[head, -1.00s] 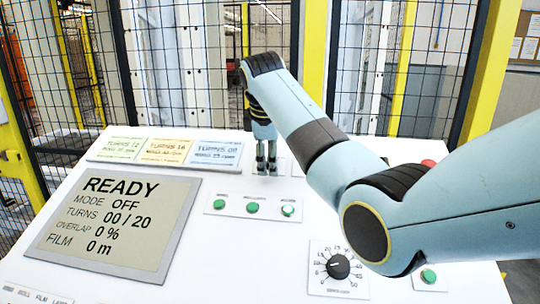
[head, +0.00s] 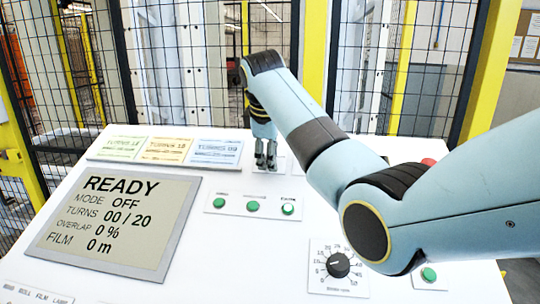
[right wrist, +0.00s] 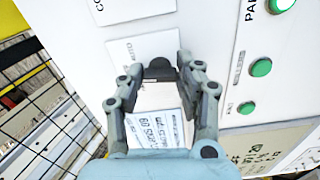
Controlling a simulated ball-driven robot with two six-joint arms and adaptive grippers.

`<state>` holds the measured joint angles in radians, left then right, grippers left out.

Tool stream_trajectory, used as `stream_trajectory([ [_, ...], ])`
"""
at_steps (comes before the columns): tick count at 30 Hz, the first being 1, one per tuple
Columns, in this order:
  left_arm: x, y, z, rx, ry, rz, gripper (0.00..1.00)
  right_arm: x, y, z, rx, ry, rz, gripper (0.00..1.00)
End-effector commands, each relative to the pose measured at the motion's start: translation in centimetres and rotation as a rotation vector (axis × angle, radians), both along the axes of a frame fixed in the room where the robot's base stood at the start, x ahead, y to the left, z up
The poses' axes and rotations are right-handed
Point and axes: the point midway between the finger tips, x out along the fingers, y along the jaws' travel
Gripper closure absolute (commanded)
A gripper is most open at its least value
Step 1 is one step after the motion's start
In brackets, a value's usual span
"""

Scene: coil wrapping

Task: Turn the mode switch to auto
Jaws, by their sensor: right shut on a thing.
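The mode switch (right wrist: 160,69) is a dark knob on a white plate at the back of the panel. In the right wrist view it sits between the fingertips of my right gripper (right wrist: 160,66), which is shut on it. In the head view the same gripper (head: 265,162) points down at the panel and hides the switch. The display (head: 115,222) reads READY, mode OFF, turns 00 / 20, overlap 0 % and film 0 m. My left gripper is not in view.
Three coloured cards (head: 165,149) lie left of the gripper. A row of green buttons (head: 253,205) is in front of it. A dial (head: 338,265) and another green button (head: 429,275) are nearer. A red button (head: 428,162) shows partly behind my arm. Mesh fencing stands behind.

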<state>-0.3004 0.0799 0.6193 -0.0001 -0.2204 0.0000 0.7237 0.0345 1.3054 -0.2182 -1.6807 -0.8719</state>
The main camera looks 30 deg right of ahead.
Motion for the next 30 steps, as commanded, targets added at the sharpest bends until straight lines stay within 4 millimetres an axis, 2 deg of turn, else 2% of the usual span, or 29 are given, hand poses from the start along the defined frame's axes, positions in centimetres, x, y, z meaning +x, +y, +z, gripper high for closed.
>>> stream_trajectory([
  [18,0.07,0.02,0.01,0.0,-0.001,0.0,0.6,-0.06,0.14,-0.05,0.161,-0.121,-0.45,0.97],
  [30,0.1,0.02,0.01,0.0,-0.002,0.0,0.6,-0.07,0.18,-0.07,0.212,-0.16,-0.594,0.97],
])
